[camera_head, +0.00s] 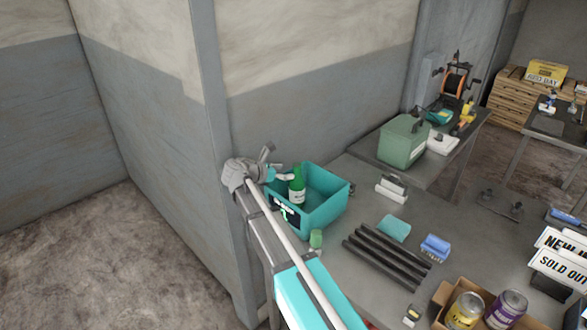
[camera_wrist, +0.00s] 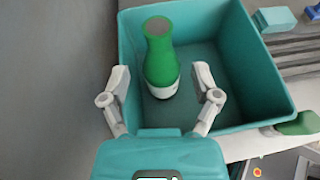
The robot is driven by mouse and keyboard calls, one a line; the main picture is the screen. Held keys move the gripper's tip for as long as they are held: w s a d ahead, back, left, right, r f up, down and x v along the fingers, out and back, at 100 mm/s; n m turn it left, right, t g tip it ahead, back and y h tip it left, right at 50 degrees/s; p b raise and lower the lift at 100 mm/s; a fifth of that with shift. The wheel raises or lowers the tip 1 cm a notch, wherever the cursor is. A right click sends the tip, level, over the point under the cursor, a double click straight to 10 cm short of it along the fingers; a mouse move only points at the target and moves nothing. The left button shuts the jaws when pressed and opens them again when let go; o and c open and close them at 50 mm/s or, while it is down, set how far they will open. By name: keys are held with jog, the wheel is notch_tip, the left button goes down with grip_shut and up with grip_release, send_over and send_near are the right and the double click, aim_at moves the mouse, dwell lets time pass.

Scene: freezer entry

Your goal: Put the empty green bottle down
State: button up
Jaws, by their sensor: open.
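The green bottle (camera_head: 297,186) with a white label stands upright inside the teal bin (camera_head: 334,209) on the grey table. In the wrist view the bottle (camera_wrist: 160,60) is near the bin's left part, ahead of my fingers and roughly midway between their lines. My gripper (camera_head: 280,174) is at the bin's left edge in the head view. In the wrist view my gripper (camera_wrist: 161,85) has its fingers spread apart, one to each side of the bottle's lower part. A gap shows between each finger and the bottle.
A green cup (camera_head: 316,239) stands in front of the bin. Dark bars (camera_head: 387,257), a blue sponge-like block (camera_head: 435,247) and a box of cans (camera_head: 440,318) lie to the right. A green case (camera_head: 403,141) stands behind. A wall is close on the left.

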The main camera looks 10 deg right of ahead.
jog(key=shift+p+v, duration=0.9)
jog(key=shift+v, duration=2.1)
